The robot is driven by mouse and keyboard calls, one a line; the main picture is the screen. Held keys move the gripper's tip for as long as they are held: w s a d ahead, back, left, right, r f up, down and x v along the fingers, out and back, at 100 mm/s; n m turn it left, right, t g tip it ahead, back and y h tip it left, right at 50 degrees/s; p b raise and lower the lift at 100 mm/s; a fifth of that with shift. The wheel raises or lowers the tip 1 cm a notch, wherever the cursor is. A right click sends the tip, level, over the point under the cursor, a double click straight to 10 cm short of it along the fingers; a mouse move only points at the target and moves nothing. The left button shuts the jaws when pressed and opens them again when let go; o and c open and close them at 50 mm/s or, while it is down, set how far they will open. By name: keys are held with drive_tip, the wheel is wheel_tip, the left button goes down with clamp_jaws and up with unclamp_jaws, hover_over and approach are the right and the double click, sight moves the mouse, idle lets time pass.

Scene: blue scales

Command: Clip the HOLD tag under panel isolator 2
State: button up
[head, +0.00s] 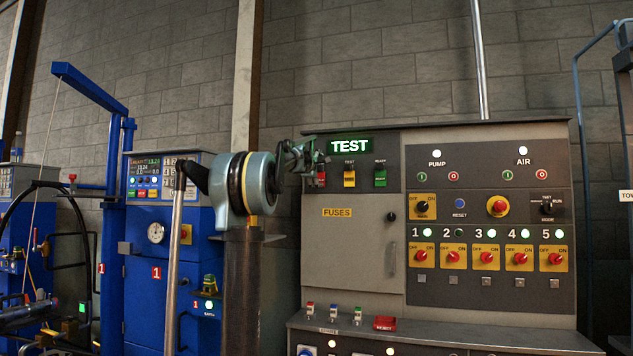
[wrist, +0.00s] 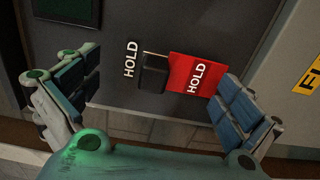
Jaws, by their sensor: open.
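The red HOLD tag (wrist: 194,86) hangs at a black clip (wrist: 153,74) beside a HOLD label on the dark panel face. In the head view the tag (head: 321,179) is at the left of a row of three, partly hidden by my gripper (head: 306,158). My gripper (wrist: 158,92) is open, its fingers on either side of the clip and tag, without visible contact. Isolator 2 (head: 453,256) is a red knob on a yellow plate, second from left in the lower row. Its lamp looks dark, while the others are lit. A small grey square (head: 453,280) sits below it.
A yellow TEST tag (head: 349,178) and a green READY tag (head: 380,178) hang to the right of the HOLD tag. The grey fuses door (head: 350,265) is below them. A ledge with small switches and a red reject button (head: 385,323) juts out underneath.

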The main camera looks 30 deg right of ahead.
drive_tip(key=shift+f, duration=0.4)
idle(0.5)
clamp_jaws()
drive_tip(key=shift+s+a, duration=0.1)
idle(0.3)
drive_tip(key=shift+v, duration=2.7)
drive_tip(key=shift+s+a, duration=0.1)
drive_tip(key=shift+a, duration=0.05)
